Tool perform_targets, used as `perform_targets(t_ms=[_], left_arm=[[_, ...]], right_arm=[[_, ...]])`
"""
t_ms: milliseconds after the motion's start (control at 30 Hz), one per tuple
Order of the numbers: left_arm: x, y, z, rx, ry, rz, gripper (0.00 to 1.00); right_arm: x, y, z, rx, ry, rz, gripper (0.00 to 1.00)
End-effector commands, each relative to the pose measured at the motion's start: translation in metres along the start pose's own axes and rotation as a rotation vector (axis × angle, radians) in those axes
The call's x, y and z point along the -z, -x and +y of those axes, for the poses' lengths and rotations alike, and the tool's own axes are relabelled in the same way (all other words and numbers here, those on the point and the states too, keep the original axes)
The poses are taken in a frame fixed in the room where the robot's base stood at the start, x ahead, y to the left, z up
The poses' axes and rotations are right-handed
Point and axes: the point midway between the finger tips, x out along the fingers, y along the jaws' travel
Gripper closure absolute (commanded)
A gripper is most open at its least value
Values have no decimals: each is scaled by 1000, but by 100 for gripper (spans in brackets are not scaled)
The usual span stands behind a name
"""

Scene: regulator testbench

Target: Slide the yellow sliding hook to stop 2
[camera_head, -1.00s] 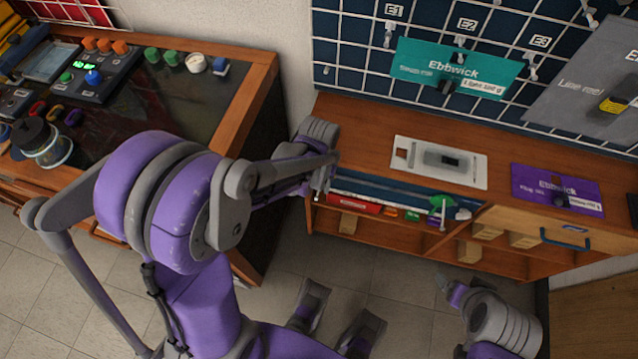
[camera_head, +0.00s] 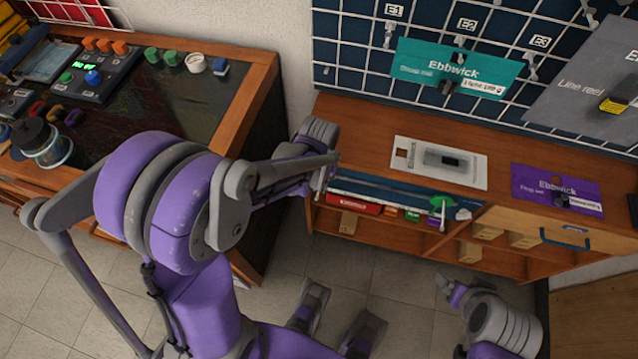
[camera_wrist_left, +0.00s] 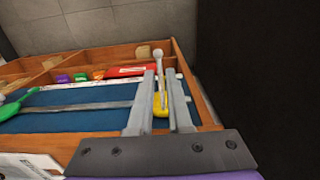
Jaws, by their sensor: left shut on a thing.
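The yellow sliding hook (camera_wrist_left: 160,106) shows in the left wrist view between the two fingers of my left gripper (camera_wrist_left: 161,75), which is shut on it. A pale rod with a round knob (camera_wrist_left: 158,54) shows just beyond the fingers. In the head view my left gripper (camera_head: 324,182) is at the left end of the rail on the bench front, and the yellow hook is hidden there. The rail (camera_wrist_left: 85,106) runs along a blue panel. A green hook (camera_head: 438,205) is farther right on it. My right gripper (camera_head: 452,290) hangs low, away from the bench; its fingers are unclear.
A white plate with a dark grey part (camera_head: 440,160) and a purple card (camera_head: 557,190) lie on the bench top. A red box (camera_head: 354,205) sits on the shelf below the rail. A drawer with a blue handle (camera_head: 565,240) is at the right. A wire grid stands behind.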

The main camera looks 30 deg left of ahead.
Motion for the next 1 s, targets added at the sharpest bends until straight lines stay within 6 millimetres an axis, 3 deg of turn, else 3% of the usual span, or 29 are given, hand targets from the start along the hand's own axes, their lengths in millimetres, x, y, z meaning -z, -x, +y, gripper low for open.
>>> perform_targets(t_ms=[600,1000], left_arm=[[0,0,3,0,-1,0,100],[0,0,79,-1,-5,0,100]], right_arm=[[0,0,0,0,0,0,12],[-3,-6,0,0,0,-2,12]])
